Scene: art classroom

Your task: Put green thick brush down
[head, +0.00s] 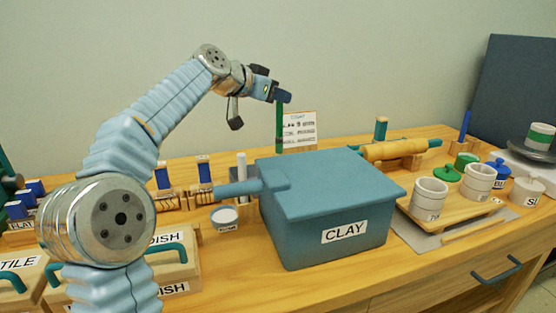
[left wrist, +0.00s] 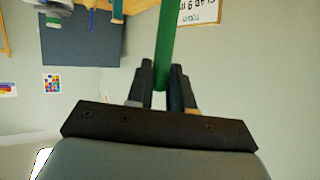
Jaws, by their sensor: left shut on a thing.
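The green brush (head: 279,128) hangs upright as a long green bar behind the clay box. It also shows in the left wrist view (left wrist: 166,35), running up from between the fingers. My left gripper (head: 282,97) is shut on the brush at its upper part; the same gripper shows in the left wrist view (left wrist: 161,78). My right gripper is not in view.
A blue-grey box marked CLAY (head: 330,200) stands in front of the brush. A printed card (head: 300,129) stands behind it. A rolling pin (head: 393,150), a green-topped piece (head: 381,128) and a tray with white cups (head: 455,212) are at the right. Labelled lidded boxes (head: 180,270) are front left.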

